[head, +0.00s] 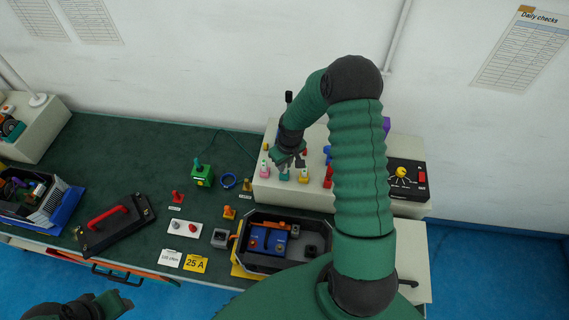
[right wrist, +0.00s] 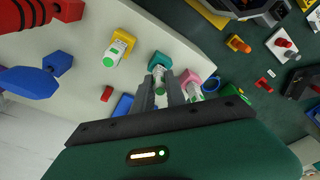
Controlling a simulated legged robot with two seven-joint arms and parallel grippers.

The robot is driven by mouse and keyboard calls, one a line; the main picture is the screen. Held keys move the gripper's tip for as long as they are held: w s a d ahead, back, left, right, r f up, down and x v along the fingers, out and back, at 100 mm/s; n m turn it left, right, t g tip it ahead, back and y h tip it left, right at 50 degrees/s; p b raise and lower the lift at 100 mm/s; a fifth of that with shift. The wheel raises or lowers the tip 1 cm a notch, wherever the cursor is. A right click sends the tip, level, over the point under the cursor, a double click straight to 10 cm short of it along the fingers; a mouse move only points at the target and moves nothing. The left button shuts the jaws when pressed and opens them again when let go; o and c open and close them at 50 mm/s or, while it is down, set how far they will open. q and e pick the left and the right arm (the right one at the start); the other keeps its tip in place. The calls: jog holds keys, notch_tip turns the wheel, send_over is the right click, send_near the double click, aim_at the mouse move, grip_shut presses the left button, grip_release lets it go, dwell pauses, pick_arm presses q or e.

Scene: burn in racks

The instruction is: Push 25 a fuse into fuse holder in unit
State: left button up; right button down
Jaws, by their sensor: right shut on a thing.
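My right gripper (head: 287,161) reaches down over the pale unit (head: 320,198). In the right wrist view its narrow fingers (right wrist: 160,76) are shut on a white fuse with a green end (right wrist: 158,82). This fuse stands in line with the teal holder (right wrist: 160,59); I cannot tell how deep it sits. The teal holder also shows in the head view (head: 283,176). A yellow holder (right wrist: 121,39) and a pink holder (right wrist: 187,77) flank it, each with a similar fuse. My left gripper (head: 118,302) is at the lower left, far from the unit; its jaws are unclear.
A yellow 25 A card (head: 195,264) and a white card (head: 171,258) lie at the bench front. A black tray (head: 262,219) with a blue block stands before the unit. A black lid with a red handle (head: 108,222) lies left. Blue and red pieces stand on the unit.

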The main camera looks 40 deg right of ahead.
jog(key=shift+r+p, duration=0.4)
jog(key=shift+r, duration=0.15)
dwell(0.4)
jog(key=shift+r+p, duration=1.35)
jog(key=shift+r, duration=0.15)
